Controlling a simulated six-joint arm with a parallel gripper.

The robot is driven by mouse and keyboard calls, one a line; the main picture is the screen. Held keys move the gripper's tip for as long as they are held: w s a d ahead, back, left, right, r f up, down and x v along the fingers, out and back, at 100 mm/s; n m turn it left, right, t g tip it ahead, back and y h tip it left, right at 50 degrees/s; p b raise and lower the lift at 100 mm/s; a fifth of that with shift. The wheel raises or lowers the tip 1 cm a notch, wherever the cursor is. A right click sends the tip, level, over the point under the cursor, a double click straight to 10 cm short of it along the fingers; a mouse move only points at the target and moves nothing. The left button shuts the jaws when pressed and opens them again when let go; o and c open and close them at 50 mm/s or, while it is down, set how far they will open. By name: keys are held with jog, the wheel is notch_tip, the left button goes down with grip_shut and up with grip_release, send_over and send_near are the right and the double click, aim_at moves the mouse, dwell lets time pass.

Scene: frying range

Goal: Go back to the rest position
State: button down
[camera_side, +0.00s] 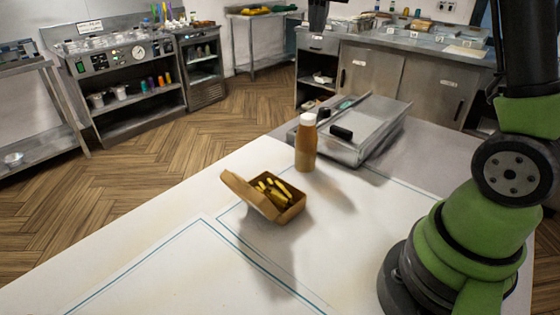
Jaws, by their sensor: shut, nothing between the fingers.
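My gripper (318,17) shows as a dark shape at the top edge of the side view, left of my arm. Its upper part is cut off by the frame. It is shut and empty, and appears high above the work table (110,265), apart from the things on it. My green and black arm rises at the right and leaves the top of the picture.
An open cardboard box (265,203) with yellow fries (275,190) stands on the table. Behind it stands a brown bottle (306,145) with a white cap. A metal tray unit (352,150) with a black handle lies farther back. The table's front is clear.

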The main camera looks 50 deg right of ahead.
jog(key=s+a+f+n+t+y, duration=0.1)
jog(key=s+a+n, duration=0.3)
jog(key=s, duration=0.5)
jog(key=s+a+f+n+t+y, duration=0.1)
jog(key=s+a+n+t+y, duration=0.2)
jog(key=s+a, duration=0.5)
jog(key=s+n+t, duration=0.1)
jog(key=n, duration=0.1)
jog(key=shift+a+f+n, duration=0.3)
